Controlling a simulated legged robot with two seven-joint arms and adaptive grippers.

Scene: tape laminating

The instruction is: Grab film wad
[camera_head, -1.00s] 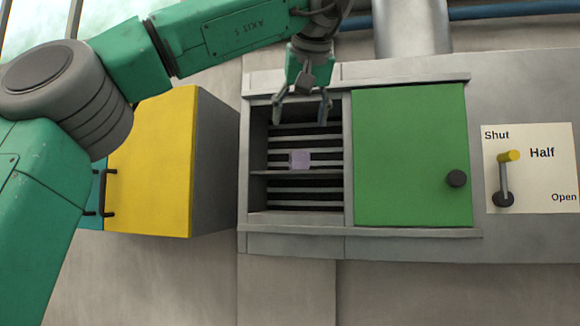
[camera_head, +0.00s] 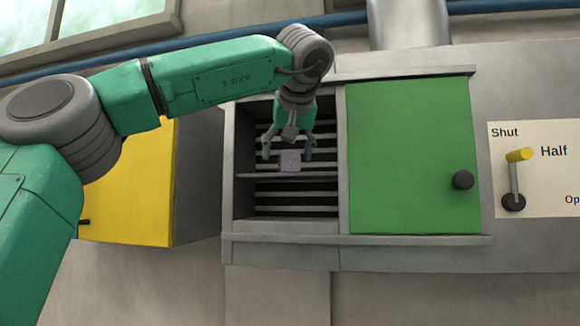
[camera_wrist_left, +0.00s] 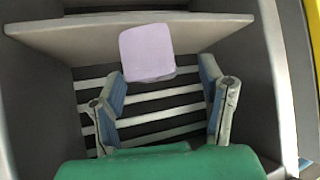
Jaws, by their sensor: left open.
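The film wad (camera_head: 290,161) is a small pale purple block on the middle shelf of the open grey cabinet compartment. It also shows in the left wrist view (camera_wrist_left: 147,52), near the shelf's edge. My left gripper (camera_head: 287,152) is open, with its fingers pointing down at the front of the compartment. In the head view one finger is on each side of the wad. In the left wrist view the wad lies beyond the fingertips (camera_wrist_left: 165,80), and I see no contact. My right gripper is not in view.
The shelf (camera_head: 255,176) divides the compartment, with slats behind it. A green door (camera_head: 412,155) with a dark knob is to the right. A lever (camera_head: 515,180) on a panel points near "Half". A yellow cabinet door (camera_head: 130,195) stands to the left.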

